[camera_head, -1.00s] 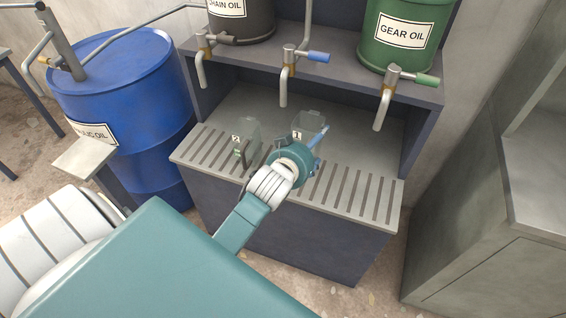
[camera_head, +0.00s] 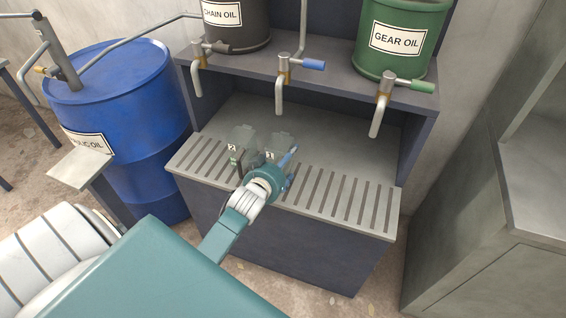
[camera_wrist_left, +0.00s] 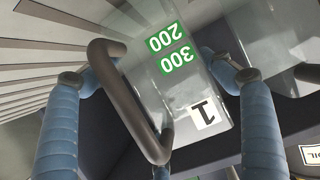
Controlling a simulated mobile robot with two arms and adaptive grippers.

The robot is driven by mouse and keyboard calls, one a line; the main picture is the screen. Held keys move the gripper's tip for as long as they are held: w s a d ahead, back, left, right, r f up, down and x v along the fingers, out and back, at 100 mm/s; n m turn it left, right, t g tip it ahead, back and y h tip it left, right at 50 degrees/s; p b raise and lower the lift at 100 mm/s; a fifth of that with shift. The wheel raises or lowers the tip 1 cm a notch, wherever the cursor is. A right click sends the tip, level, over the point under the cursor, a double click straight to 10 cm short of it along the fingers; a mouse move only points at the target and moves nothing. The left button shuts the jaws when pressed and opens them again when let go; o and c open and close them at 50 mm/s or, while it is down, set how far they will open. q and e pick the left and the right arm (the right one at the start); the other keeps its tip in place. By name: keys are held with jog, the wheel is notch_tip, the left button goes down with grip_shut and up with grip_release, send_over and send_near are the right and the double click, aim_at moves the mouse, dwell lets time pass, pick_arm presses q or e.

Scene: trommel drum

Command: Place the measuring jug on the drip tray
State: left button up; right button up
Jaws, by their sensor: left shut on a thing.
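The measuring jug marked 1 (camera_head: 281,140) is clear, with a dark handle. It also shows in the left wrist view (camera_wrist_left: 190,85) with green 200 and 300 marks. My left gripper (camera_head: 277,176) is shut on it, with blue fingers (camera_wrist_left: 160,85) on either side of it. A second clear jug marked 2 (camera_head: 241,136) stands close beside it, to its left. The slotted grey drip tray (camera_head: 318,192) runs along the front of the bench. My gripper hides the held jug's base, so I cannot tell whether it touches the tray. My right gripper is out of view.
Taps, including a blue-handled one (camera_head: 284,78) and the green gear oil one (camera_head: 386,90), hang from the shelf above. A blue drum (camera_head: 120,100) stands at the left and a grey cabinet (camera_head: 480,250) at the right. The tray's right part is clear.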

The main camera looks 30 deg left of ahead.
pick_arm(q)
jog(key=shift+f, duration=0.1)
jog(key=shift+f, duration=0.2)
jog(key=o, duration=1.3)
jog(key=shift+c, duration=0.2)
jog(key=shift+r, duration=0.1)
jog(key=shift+s+r, duration=0.1)
jog(key=v, duration=1.1)
jog(key=shift+s, duration=0.35)
